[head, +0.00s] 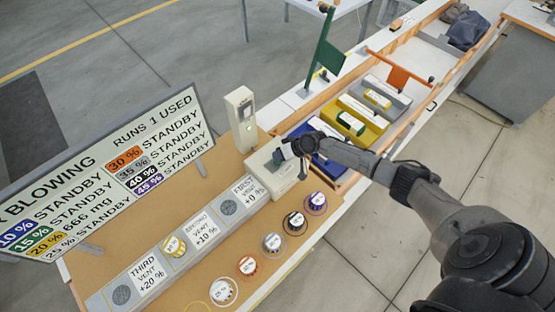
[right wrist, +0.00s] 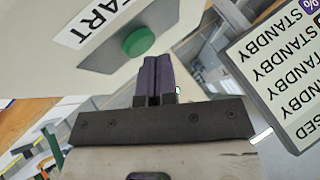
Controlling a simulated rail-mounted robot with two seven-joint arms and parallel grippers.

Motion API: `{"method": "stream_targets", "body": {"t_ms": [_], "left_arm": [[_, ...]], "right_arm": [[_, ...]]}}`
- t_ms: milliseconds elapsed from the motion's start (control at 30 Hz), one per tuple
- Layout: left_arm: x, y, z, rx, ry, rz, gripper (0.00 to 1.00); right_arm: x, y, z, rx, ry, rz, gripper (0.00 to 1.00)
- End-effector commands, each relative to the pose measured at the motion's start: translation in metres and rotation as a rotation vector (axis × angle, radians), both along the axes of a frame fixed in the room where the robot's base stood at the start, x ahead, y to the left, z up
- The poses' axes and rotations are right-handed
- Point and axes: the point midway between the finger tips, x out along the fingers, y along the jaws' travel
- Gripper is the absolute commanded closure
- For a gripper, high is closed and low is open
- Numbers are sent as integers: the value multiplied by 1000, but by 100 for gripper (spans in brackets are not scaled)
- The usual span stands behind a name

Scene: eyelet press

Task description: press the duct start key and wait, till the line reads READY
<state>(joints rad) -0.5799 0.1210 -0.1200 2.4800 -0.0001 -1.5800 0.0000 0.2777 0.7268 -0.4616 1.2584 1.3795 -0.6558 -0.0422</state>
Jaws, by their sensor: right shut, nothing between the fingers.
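The green start key (right wrist: 139,41) shows in the right wrist view on a grey plate under a label reading START. It belongs to the beige box (head: 262,178) in the head view. My right gripper (head: 285,151) is shut and empty at that box. Its dark fingertips, also in the right wrist view (right wrist: 158,72), are close beside the key; I cannot tell whether they touch it. The display board (head: 105,170) reads BLOWING and RUNS 1 USED. Its lines read STANDBY, except the 20 % line, which reads 666 mg. My left gripper is not in view.
A tall beige unit (head: 240,118) with a small green light stands behind the box. Vents marked FIRST, SECOND and THIRD run along the bench (head: 190,292), with several round labelled pots (head: 272,243) in front. Blue, yellow and grey trays (head: 360,118) lie beyond my right arm.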

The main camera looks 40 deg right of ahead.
Motion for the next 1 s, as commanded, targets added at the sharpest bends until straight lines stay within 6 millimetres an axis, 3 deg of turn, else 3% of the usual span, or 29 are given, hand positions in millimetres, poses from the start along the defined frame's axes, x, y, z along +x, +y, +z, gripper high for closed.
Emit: {"method": "stream_targets", "body": {"t_ms": [567, 1000], "left_arm": [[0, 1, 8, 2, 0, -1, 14], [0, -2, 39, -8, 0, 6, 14]], "right_arm": [[0, 0, 10, 0, -2, -1, 100], [0, 0, 48, -1, -2, 0, 100]]}}
